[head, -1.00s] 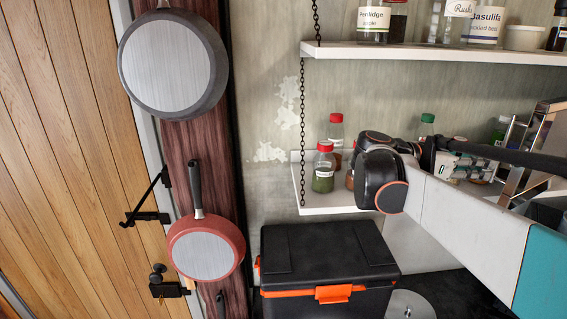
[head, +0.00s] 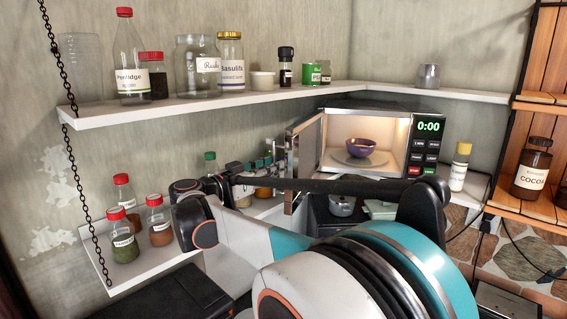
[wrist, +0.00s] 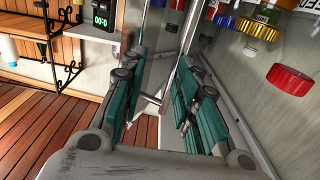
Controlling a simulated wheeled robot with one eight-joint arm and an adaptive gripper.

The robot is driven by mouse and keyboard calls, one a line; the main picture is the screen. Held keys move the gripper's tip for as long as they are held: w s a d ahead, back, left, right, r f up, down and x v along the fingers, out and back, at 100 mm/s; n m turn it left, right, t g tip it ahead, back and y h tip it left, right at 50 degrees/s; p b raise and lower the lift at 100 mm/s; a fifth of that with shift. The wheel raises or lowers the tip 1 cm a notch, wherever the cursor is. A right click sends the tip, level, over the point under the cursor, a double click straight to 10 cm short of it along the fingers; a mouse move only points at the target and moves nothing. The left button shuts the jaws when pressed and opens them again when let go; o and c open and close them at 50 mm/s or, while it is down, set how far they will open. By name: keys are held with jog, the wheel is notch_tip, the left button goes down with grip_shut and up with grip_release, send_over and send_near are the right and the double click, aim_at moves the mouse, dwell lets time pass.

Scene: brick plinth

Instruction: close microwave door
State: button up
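The microwave (head: 409,150) stands in the corner, its display showing 0:00. A purple bowl (head: 361,147) sits inside on the turntable. Its door (head: 304,158) stands open, swung out to the left. I cannot tell whether a finger touches the door.
A white shelf (head: 270,107) with jars runs above. A lower shelf (head: 112,283) holds red-capped spice bottles (head: 124,235), close to my arm. A white shaker (head: 459,167) stands right of the microwave, and a cocoa jar (head: 531,168) on the wooden shelf further right.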

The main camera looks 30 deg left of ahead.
jog(key=shift+w+d+r, duration=0.25)
jog(key=shift+w+r, duration=0.05)
jog(key=shift+w, duration=0.15)
jog(key=shift+w+d+r, duration=0.2)
jog(key=shift+w+r, duration=0.05)
jog(key=shift+w, duration=0.2)
jog(key=o, duration=1)
jog(key=shift+x, duration=1.05)
jog(key=o, duration=0.8)
jog(key=shift+w+d+f, duration=0.3)
jog(key=shift+w, duration=0.1)
jog(key=c, duration=0.4)
jog(key=shift+a, duration=0.1)
jog(key=c, duration=0.4)
jog(key=shift+s+a+r, duration=0.1)
jog(key=shift+s+r, duration=0.05)
jog(key=shift+s, duration=0.45)
jog(key=c, duration=0.4)
